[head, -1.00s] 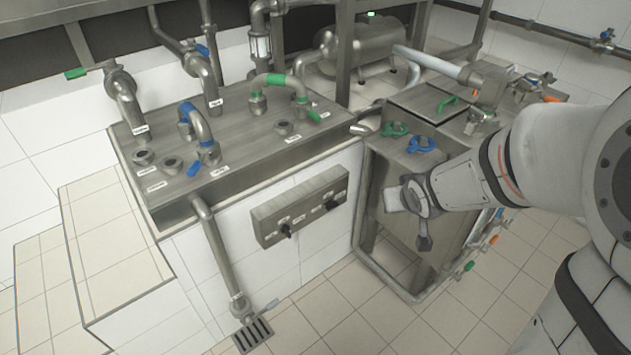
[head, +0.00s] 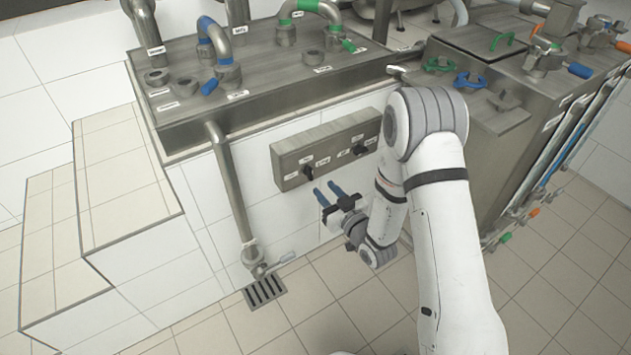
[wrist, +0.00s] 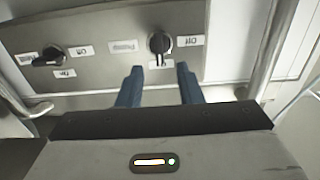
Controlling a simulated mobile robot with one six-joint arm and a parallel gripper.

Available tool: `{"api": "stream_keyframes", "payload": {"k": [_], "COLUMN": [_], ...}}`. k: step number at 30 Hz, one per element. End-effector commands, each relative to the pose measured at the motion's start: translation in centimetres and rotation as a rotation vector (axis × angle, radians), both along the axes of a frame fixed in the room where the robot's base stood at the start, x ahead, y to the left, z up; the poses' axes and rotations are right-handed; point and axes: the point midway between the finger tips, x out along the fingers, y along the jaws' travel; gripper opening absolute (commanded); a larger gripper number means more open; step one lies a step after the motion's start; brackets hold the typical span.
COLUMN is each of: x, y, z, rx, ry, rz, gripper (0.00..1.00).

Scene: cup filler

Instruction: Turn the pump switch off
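The grey switch panel (head: 328,150) on the white tiled wall carries two black rotary knobs. The left knob (head: 308,172) in the head view appears as the right knob (wrist: 160,42) in the wrist view, where the labels are upside down. Its handle points down there, with "Off" to its right; the label beneath is partly hidden. The label between the knobs is too blurred to read surely. My gripper (head: 326,190) is open and empty below this knob. Its two blue fingers (wrist: 160,70) stand apart, just short of the knob. The other knob (wrist: 50,56) lies sideways.
A steel bench with pipes (head: 270,80) stands above the panel. A vertical drain pipe (head: 229,190) runs down left of the panel. A steel tank (head: 500,130) stands to the right, behind my arm. The floor in front is clear, with a drain grate (head: 265,290).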

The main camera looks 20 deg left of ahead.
Motion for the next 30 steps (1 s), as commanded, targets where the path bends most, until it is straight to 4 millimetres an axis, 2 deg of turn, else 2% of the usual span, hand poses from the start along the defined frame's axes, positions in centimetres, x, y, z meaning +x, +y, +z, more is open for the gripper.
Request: {"api": "stream_keyframes", "payload": {"k": [6, 12, 23, 30], "x": [2.3, 4.0, 4.6, 4.6], "y": [2.7, 4.6, 5.2, 5.2], "z": [0.1, 0.1, 0.1, 0.1], "rx": [0.002, 0.000, -0.001, -0.001], "ry": [-0.004, -0.003, 0.001, 0.000], "rz": [0.001, -0.001, -0.003, -0.003], "gripper": [0.33, 0.33, 0.33, 0.16]}}
